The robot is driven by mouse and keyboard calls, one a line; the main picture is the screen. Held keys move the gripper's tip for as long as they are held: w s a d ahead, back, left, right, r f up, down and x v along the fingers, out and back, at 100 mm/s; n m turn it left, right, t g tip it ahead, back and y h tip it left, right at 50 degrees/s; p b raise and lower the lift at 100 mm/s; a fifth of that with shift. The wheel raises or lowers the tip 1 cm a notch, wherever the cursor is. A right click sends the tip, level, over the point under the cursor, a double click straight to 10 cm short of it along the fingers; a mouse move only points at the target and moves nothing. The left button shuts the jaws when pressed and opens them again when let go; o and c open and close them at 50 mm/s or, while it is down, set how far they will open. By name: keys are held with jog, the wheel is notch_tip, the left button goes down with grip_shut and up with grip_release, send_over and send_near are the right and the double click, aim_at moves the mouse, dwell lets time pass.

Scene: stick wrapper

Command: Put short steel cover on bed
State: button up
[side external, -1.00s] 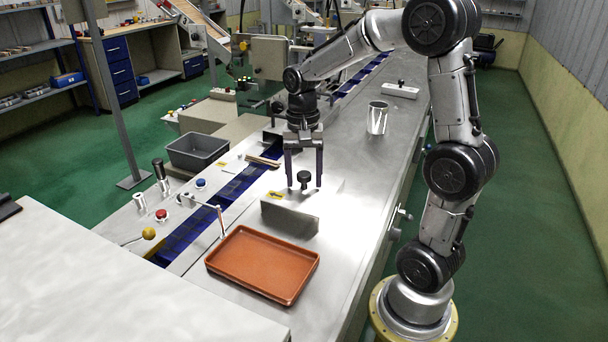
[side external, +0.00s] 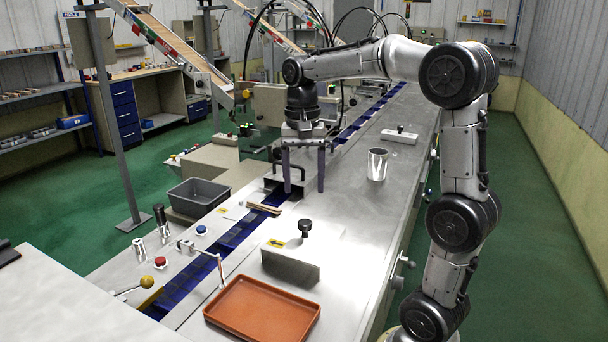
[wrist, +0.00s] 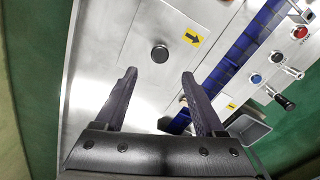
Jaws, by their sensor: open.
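The short steel cover (side external: 296,266) sits on the steel bed (side external: 362,222), beside the blue belt, with its upright front plate facing the orange tray. It has a black knob (side external: 305,227) and a yellow arrow label. In the wrist view the cover (wrist: 142,32) lies flat, and its knob (wrist: 160,53) shows just beyond the gap between the fingertips. My gripper (side external: 304,188) is open and empty, with its fingers pointing down. It is above and behind the knob, apart from it. The open fingers also show in the wrist view (wrist: 160,74).
An orange tray (side external: 262,308) lies in front of the cover. A shiny steel cup (side external: 377,164) and a white block (side external: 399,136) stand farther back. A grey bin (side external: 198,196) and several control buttons and levers are left of the blue belt (side external: 222,246).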

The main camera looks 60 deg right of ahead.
jog(key=s+a+f+n+t, duration=0.2)
jog(key=s+a+n+t, duration=0.1)
jog(key=s+a+n, duration=0.3)
jog(key=s+a+f+n+t, duration=0.2)
jog(key=s+a+n, duration=0.5)
jog(key=shift+s+f+t, duration=0.2)
jog(key=shift+f+t, duration=0.05)
jog(key=shift+t, duration=0.15)
